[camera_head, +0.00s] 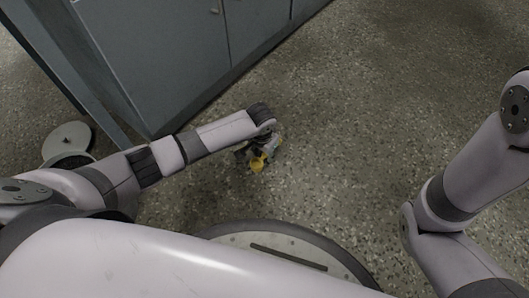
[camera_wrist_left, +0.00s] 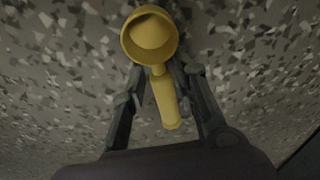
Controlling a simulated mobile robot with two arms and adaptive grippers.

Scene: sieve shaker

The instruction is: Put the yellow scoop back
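The yellow scoop (camera_head: 258,162) shows small at my left gripper (camera_head: 261,151), low over the speckled floor in the head view. In the left wrist view the scoop (camera_wrist_left: 151,38) has its round cup beyond the fingertips and its handle pointing back toward the palm. The fingers of my left gripper (camera_wrist_left: 159,80) come in from both sides at the neck of the scoop and look shut on it. Whether the scoop touches the floor I cannot tell. My right arm shows at the right of the head view, but its gripper is out of view.
A grey-blue cabinet (camera_head: 178,62) stands at the upper left, close to my left arm. A round disc-shaped item (camera_head: 66,140) is at the far left. The speckled floor (camera_head: 370,110) is clear in the middle and at the upper right.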

